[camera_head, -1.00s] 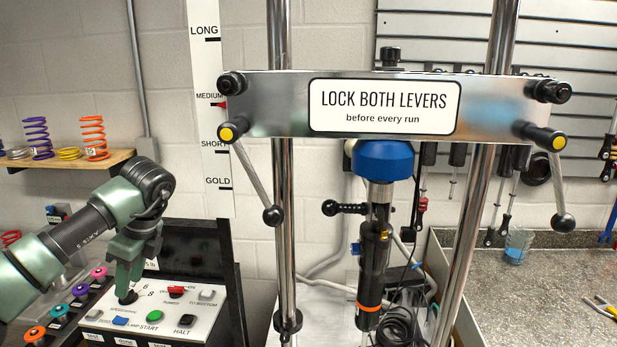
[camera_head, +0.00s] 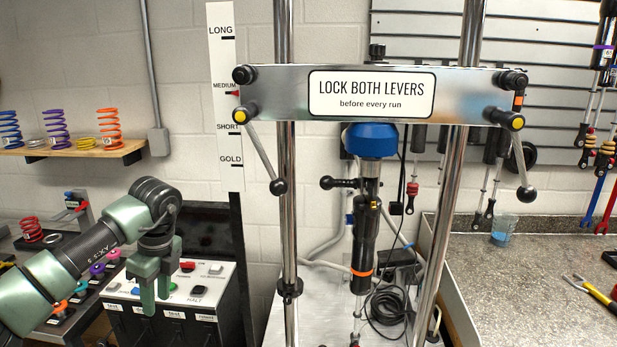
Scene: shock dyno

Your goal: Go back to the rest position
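My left gripper (camera_head: 156,299) points down in front of the control box (camera_head: 215,272) at lower left. Its two green fingers are a little apart, and I see nothing held between them. The gripper hides part of the box's panel, including where the dial was. The red switch (camera_head: 187,267) and black HALT button (camera_head: 197,290) show beside it. My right gripper is out of view.
The dyno's steel crossbar (camera_head: 460,85) spans two posts, with a left lever (camera_head: 265,155) and right lever (camera_head: 520,160) hanging down. A black-bodied shock (camera_head: 363,250) stands between the posts. A shelf (camera_head: 130,150) holds springs. A speckled bench (camera_head: 540,270) is at right.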

